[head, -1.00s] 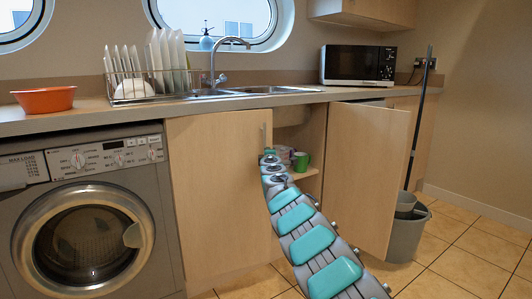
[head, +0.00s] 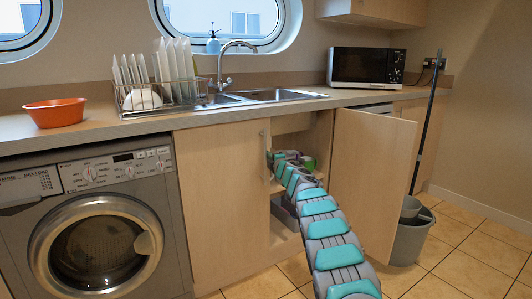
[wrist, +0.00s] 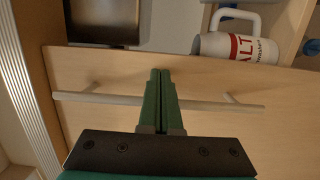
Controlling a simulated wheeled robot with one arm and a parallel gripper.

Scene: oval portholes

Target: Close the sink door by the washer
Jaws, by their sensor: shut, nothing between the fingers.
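The sink cabinet door next to the washer (head: 222,205) is a pale wood panel with a thin bar handle (head: 263,140) near its free edge. In the head view it looks nearly in line with the cabinet front; a small gap cannot be ruled out. My arm reaches to that free edge, and its links hide my gripper there. In the wrist view my gripper (wrist: 160,75) is shut and empty, its fingers in front of the bar handle (wrist: 195,102) and wood panel (wrist: 260,125). Whether they touch is unclear.
The other sink door (head: 372,180) stands wide open, right of my arm. The washer (head: 100,235) is at left, a grey bucket (head: 410,238) at right.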

